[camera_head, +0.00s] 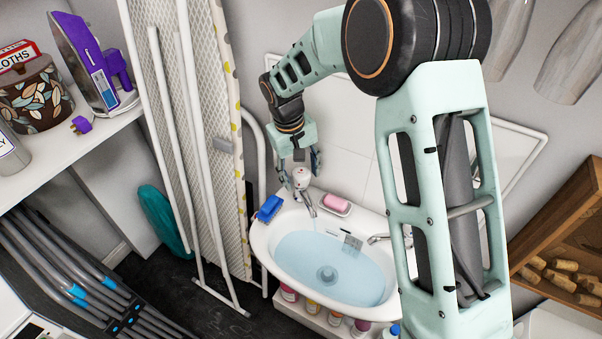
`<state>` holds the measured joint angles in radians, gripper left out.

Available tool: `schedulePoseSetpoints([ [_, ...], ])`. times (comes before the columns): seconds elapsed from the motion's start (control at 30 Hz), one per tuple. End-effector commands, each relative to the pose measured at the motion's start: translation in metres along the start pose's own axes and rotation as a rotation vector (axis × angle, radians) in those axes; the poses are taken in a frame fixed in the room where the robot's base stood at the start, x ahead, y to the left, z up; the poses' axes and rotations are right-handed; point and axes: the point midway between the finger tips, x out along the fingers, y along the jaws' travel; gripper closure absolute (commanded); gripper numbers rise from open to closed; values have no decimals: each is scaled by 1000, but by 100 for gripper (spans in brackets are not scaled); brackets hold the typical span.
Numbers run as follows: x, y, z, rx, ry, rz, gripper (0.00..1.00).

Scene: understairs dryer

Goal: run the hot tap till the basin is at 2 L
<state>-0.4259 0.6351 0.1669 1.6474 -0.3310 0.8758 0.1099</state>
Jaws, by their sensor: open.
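The white basin (262,240) stands against the tiled wall and holds pale blue water (300,250) over its drain. A small grey plate (352,243) sits at the water's right back edge; I cannot read a level on it. The hot tap (302,180), with a whitish head and a red mark, stands at the back left rim with its spout over the basin. A second tap (378,238) is at the right rim, partly behind my arm. My gripper (300,167) is open, pointing down, with its fingers on either side of the hot tap's head. I cannot tell whether they touch it, or whether water runs.
A blue sponge (269,208) and a pink soap (336,202) in a dish lie on the rim. A folded ironing board (215,130) leans left of the basin. Several bottles (312,306) stand below. A wooden rack (565,245) is at the right.

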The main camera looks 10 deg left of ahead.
Motion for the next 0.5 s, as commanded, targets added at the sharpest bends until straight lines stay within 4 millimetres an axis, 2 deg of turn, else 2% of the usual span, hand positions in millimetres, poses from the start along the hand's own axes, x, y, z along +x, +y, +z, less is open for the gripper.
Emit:
schedulePoseSetpoints([
  [0.2,-1,0,0,221,-36,1,48],
  [0.5,-63,0,-3,214,-30,0,48],
])
